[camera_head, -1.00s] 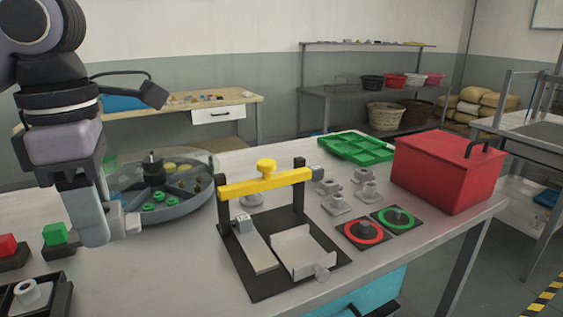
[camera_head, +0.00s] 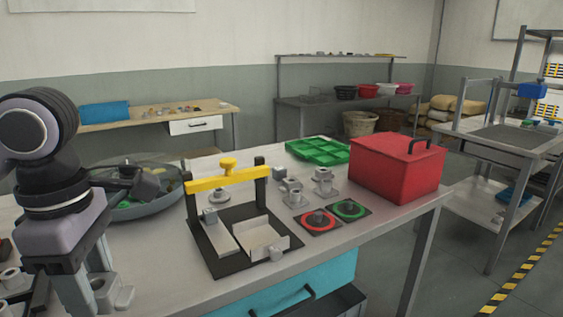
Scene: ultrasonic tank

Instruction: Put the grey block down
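My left gripper (camera_head: 104,292) is at the lower left, pointing down in front of the table's left part. A small light grey piece (camera_head: 123,298) shows at its fingertips; I cannot tell whether it is a held block or part of the finger. A small grey block (camera_head: 278,173) sits on the table behind the clamp fixture, beside several grey stepped pieces (camera_head: 323,187). The black fixture (camera_head: 228,262) has a yellow crossbar (camera_head: 228,180), and a small grey part (camera_head: 210,215) sits under the bar. My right gripper is out of view.
A red box (camera_head: 397,170) stands at the table's right end, with a green tray (camera_head: 318,151) behind it. Red-ringed (camera_head: 318,222) and green-ringed (camera_head: 350,210) pads lie in front. A round divided tray (camera_head: 150,207) is partly hidden by my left arm.

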